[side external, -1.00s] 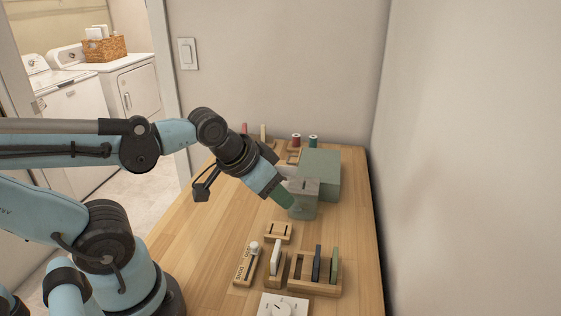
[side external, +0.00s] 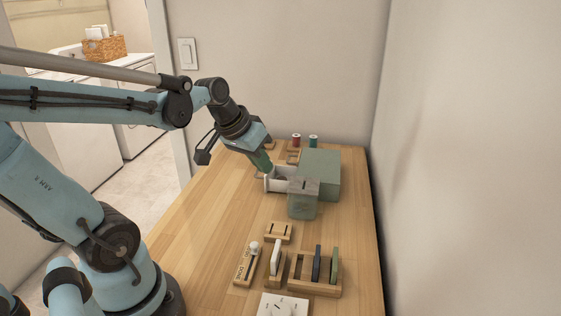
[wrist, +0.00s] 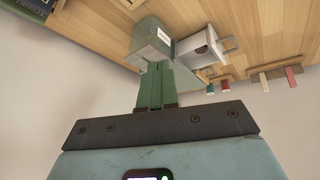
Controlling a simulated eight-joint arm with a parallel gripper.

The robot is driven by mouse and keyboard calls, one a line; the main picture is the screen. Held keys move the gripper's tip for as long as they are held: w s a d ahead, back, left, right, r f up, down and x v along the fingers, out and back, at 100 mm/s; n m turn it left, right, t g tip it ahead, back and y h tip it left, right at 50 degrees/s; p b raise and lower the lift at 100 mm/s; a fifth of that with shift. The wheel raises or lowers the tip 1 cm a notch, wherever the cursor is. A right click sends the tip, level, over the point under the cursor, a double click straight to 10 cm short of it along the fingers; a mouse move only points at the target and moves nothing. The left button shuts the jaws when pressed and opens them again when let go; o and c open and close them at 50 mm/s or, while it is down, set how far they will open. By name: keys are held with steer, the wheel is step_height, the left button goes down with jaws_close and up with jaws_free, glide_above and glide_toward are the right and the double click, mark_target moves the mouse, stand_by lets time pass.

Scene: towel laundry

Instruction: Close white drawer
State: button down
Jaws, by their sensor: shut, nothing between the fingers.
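The white drawer (side external: 283,174) sticks out to the left from the green cabinet (side external: 322,168), so it stands open. It also shows in the wrist view, with its handle (wrist: 232,43) at its outer end. My gripper (side external: 267,173) is shut and empty, with green fingers pointing down at the drawer's far outer side in the side view. I cannot tell whether the fingertips touch the drawer. In the wrist view the shut fingers (wrist: 156,75) reach up toward the drawer and the boxes.
A grey-green box with a slotted top (side external: 303,198) stands just in front of the drawer and cabinet. Thread spools (side external: 304,139) stand behind. Wooden holders (side external: 315,285) and a white dial panel (side external: 283,305) are at the front. The table's left side is clear.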

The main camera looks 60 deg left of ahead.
mark_target(277, 168)
steer(key=s+a+f+n+h, duration=0.1)
steer(key=s+a+n, duration=0.1)
steer(key=a, duration=0.8)
steer(key=s+a+f+n, duration=0.1)
steer(key=a+n, duration=0.2)
steer(key=a, duration=0.8)
steer(key=shift+t, duration=0.4)
steer(key=x, duration=0.9)
steer(key=shift+d+f, duration=0.2)
steer(key=shift+w+d+f, duration=0.25)
steer(key=shift+w+d, duration=0.3)
steer(key=shift+w, duration=0.05)
steer(key=shift+w+d+f, duration=0.3)
steer(key=shift+w+d, duration=0.2)
steer(key=shift+w, duration=0.05)
steer(key=shift+w+d+f, duration=0.1)
steer(key=shift+w+d, duration=0.25)
steer(key=w+d, duration=0.6)
steer(key=shift+w+d, duration=0.15)
